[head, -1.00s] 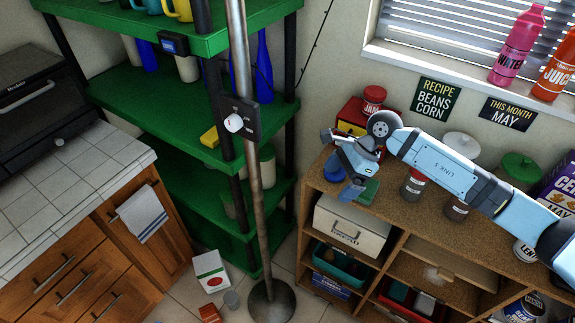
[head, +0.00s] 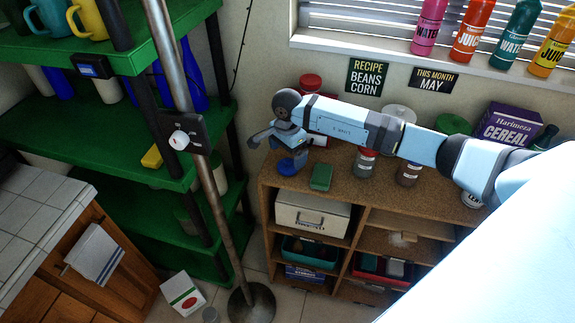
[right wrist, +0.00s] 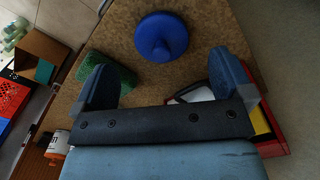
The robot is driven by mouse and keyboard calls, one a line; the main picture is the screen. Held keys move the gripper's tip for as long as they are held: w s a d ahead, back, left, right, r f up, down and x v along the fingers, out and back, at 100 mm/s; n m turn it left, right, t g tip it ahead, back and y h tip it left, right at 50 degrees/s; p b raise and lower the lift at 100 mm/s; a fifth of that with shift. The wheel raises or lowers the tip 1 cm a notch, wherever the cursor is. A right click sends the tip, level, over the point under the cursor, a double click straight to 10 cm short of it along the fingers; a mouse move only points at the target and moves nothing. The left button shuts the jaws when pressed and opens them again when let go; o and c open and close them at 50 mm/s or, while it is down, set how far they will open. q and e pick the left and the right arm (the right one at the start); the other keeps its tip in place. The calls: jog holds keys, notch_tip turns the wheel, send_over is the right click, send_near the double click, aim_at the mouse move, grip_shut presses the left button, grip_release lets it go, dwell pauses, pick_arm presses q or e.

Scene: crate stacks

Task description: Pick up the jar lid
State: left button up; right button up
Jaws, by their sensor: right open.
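A blue jar lid (head: 287,168) with a knob on top lies near the left end of the brown shelf unit's top. It also shows whole in the right wrist view (right wrist: 172,30), ahead of the fingers. My right gripper (head: 275,150) is open and empty, above the shelf top close to the lid. In the right wrist view the spread fingers (right wrist: 162,70) point toward the lid, which lies past the gap between them. In the head view the gripper overlaps the lid's upper edge; contact cannot be told there. My left gripper is not in view.
A green block (head: 321,177) lies right of the lid and shows near one finger (right wrist: 120,72). A red box (right wrist: 277,140) is close by the other finger. Jars stand farther right. A metal pole (head: 211,190) and green shelving (head: 60,135) stand left.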

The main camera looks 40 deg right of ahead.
aim_at(287, 160)
notch_tip(287, 160, down, 5)
jog(key=shift+a+f+p, duration=0.1)
jog(key=shift+p, duration=0.6)
jog(key=shift+c, duration=0.5)
jog(key=c, duration=0.9)
